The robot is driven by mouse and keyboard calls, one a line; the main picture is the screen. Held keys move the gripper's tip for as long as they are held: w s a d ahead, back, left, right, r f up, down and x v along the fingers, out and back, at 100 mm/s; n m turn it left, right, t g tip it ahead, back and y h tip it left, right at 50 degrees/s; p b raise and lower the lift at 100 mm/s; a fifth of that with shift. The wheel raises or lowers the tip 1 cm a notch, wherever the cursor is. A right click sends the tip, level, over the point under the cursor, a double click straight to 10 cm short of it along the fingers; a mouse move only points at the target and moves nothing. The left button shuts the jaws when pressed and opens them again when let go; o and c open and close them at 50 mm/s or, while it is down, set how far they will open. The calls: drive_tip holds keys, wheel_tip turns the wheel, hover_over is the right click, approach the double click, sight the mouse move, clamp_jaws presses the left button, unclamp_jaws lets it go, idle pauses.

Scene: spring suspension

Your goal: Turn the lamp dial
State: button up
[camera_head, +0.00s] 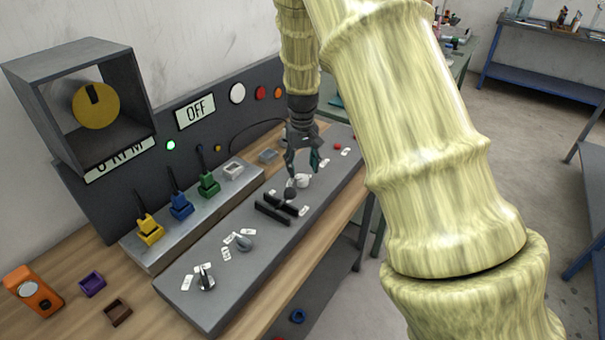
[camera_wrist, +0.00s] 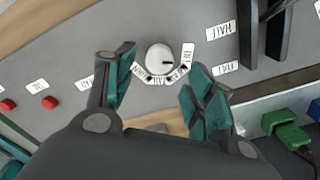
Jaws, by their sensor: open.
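A round white dial (camera_wrist: 159,58) with a small dark pointer mark sits on the grey control panel (camera_wrist: 60,50), with several small labels in an arc around it. It also shows in the head view (camera_head: 303,181). The mark points right, toward one of the labels. I take it for the lamp dial; its labels are too small to read surely. My gripper (camera_wrist: 163,80) is open above the panel, one teal-padded finger at each side of the dial in the wrist view. In the head view my gripper (camera_head: 303,168) hangs over the dial. I cannot tell whether the fingers touch it.
Black slider levers (camera_head: 273,212) stand close beside the dial. Two grey knobs (camera_head: 244,242) (camera_head: 206,281) lie further along the panel. Red buttons (camera_wrist: 49,102) sit on the other side. Coloured plugs (camera_head: 181,207) stand on a metal strip behind. A sign (camera_head: 195,111) reads OFF.

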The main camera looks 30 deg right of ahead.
sight(303, 178)
drive_tip(key=shift+s+f+p, duration=0.2)
drive_tip(key=shift+f+p, duration=0.25)
drive_tip(key=shift+f, duration=1.7)
drive_tip(key=c, duration=1)
drive_tip(key=shift+m, duration=0.3)
drive_tip(key=m+p, duration=0.1)
drive_tip(key=m, duration=0.2)
drive_tip(key=shift+r+m+p, duration=0.1)
drive_tip(key=shift+m+p, duration=0.2)
drive_tip(key=shift+p, duration=0.1)
drive_tip(key=shift+m+p, duration=0.65)
drive_tip(key=shift+m, duration=1.65)
